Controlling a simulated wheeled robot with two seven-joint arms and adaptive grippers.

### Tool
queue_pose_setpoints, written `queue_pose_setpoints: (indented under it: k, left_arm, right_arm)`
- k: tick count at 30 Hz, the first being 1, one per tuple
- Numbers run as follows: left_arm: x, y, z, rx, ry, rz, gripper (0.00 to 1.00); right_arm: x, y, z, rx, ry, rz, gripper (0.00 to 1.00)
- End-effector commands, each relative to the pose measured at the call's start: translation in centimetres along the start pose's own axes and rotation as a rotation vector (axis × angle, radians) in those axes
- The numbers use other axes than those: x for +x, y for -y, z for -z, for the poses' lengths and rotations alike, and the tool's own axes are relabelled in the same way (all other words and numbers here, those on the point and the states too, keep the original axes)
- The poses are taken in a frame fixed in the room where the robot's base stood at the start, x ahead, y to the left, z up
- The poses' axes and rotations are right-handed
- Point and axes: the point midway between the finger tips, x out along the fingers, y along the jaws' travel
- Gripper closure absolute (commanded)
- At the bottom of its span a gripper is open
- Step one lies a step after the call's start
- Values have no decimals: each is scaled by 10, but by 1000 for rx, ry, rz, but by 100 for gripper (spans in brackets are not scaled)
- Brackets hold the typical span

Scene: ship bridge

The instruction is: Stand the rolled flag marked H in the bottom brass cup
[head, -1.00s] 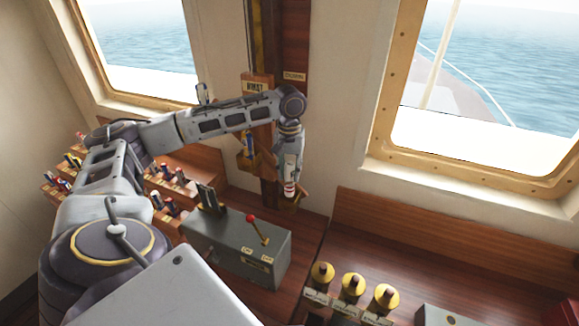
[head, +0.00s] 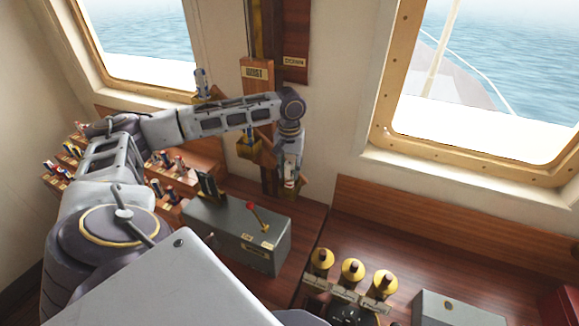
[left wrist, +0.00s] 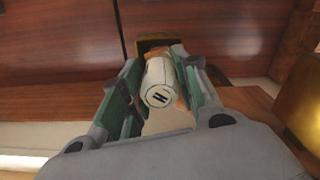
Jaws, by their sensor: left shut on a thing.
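My left gripper (head: 289,178) is shut on the rolled flag marked H (left wrist: 162,92), pale with a white end cap bearing a black H. In the left wrist view the flag lies between the green-lined fingers, cap towards the camera. A brass cup (left wrist: 152,44) shows just beyond the flag's far end. In the head view this cup (head: 300,188) is low on the wooden post, right beside the gripper. The fingers hide the flag's lower end, so I cannot tell how far it is inside. My right gripper is out of view.
A higher brass cup (head: 249,150) on the post holds a blue flag. Flag racks (head: 165,180) stand at the left. A grey box (head: 235,235) with a red-knobbed lever stands below the gripper. Several brass-topped fittings (head: 353,270) are at the lower right.

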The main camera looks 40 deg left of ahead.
Motion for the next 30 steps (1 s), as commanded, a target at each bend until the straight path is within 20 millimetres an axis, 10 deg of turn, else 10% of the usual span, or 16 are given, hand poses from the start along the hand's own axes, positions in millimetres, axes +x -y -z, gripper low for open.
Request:
queue_pose_setpoints:
  k: [14,15,20,30]
  left_arm:
    - [0,0,0,0,0,0,93]
    - [0,0,0,0,0,0,65]
    - [0,0,0,0,0,0,44]
    - [0,0,0,0,0,0,43]
  right_arm:
    - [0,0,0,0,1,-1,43]
    - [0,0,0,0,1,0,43]
    - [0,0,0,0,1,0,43]
    - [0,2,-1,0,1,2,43]
